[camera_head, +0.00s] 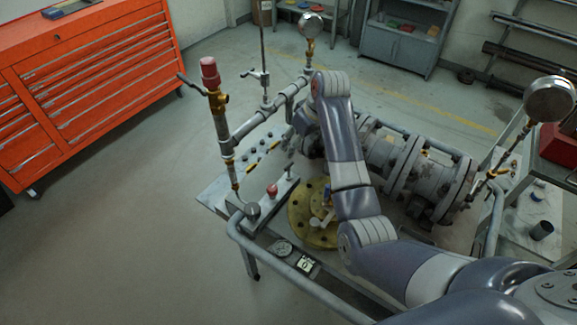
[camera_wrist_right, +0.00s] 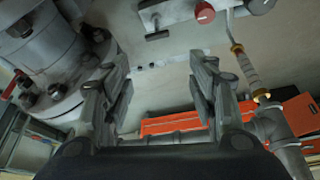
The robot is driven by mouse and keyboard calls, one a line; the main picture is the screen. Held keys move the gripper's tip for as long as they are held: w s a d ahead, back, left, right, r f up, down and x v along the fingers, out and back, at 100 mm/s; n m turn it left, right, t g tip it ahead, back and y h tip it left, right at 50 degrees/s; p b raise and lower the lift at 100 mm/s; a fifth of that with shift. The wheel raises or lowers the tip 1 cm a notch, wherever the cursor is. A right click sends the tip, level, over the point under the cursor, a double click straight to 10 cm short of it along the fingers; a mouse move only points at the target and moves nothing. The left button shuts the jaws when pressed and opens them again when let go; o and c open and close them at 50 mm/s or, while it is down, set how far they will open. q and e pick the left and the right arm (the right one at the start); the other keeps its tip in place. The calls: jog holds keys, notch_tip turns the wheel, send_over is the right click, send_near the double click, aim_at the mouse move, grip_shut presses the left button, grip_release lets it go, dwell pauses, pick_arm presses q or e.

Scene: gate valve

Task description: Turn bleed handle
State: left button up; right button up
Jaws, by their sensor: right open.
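A small grey T-shaped handle (camera_wrist_right: 157,34) on a pale plate lies ahead of my right gripper in the right wrist view; I cannot tell for sure that it is the bleed handle. A red knob (camera_wrist_right: 204,13) sits just right of it and also shows in the head view (camera_head: 272,190). My right gripper (camera_wrist_right: 160,72) is open, its two fingers wide apart with nothing between them. The handle appears beyond the fingertips, apart from them. In the head view my right arm bends over the valve assembly and mostly hides the gripper. My left gripper is not in view.
A bench with a tubular rail (camera_head: 290,268) carries the pipework. A red-capped pipe (camera_head: 209,72), a gauge (camera_head: 311,26) and flanged grey piping (camera_head: 420,170) stand around the arm. An orange tool chest (camera_head: 90,75) stands at left. Open floor lies front left.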

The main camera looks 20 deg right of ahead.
jog(key=b, duration=0.5)
send_near(290, 167)
jog(key=x, duration=0.9)
jog(key=shift+a+f+p, duration=0.15)
jog(key=shift+p, duration=0.2)
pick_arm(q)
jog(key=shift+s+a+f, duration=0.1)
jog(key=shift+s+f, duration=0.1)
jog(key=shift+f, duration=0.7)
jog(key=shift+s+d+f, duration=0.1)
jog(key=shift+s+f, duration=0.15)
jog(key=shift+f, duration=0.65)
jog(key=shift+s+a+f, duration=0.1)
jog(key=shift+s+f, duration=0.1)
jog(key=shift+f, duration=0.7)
pick_arm(e)
jog(key=shift+x, duration=0.95)
jog(key=shift+c, duration=0.3)
jog(key=c, duration=1)
